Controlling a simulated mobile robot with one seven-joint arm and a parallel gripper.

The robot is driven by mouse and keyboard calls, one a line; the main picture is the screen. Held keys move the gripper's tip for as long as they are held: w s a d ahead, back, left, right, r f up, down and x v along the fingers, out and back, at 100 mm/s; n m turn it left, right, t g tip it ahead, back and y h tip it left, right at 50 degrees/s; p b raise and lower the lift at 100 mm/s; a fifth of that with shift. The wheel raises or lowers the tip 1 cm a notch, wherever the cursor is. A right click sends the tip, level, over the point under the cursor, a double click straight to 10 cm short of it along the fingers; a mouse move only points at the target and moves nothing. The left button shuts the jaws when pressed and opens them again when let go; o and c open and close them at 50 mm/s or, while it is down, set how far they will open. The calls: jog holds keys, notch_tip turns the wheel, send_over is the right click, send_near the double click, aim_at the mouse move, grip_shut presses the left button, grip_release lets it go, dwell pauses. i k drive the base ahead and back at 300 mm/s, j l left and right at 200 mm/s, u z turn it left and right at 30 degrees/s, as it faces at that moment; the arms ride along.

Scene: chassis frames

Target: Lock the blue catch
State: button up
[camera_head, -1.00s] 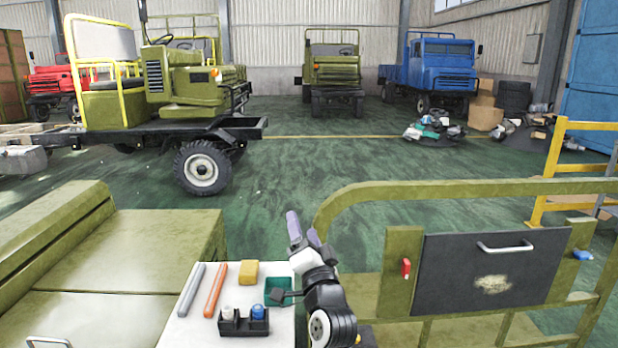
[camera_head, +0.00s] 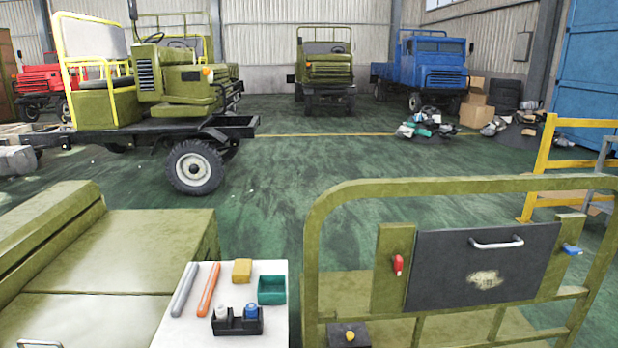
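The blue catch (camera_head: 572,249) is a small lever on the olive post (camera_head: 565,262) at the right side of the dark panel (camera_head: 455,275). It seems to lie sideways, pointing right, away from the panel; it is too small to tell more. The red catch (camera_head: 399,265) on the left olive post (camera_head: 388,290) stands upright. The panel has a light bar handle (camera_head: 496,243) and a worn pale patch, and sits flat between the posts. My gripper is not in view.
An olive tubular frame (camera_head: 450,187) surrounds the panel. A white table (camera_head: 187,331) at the lower left holds an orange rod (camera_head: 208,290), a grey rod, a yellow block, a green tray (camera_head: 271,291) and a black holder with two bottles. A yellow railing (camera_head: 545,160) stands at the right.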

aim_at(574, 250)
jog(key=z, duration=1.05)
jog(key=i+l+u, duration=0.1)
jog(key=i+l, duration=0.15)
jog(key=i, duration=0.2)
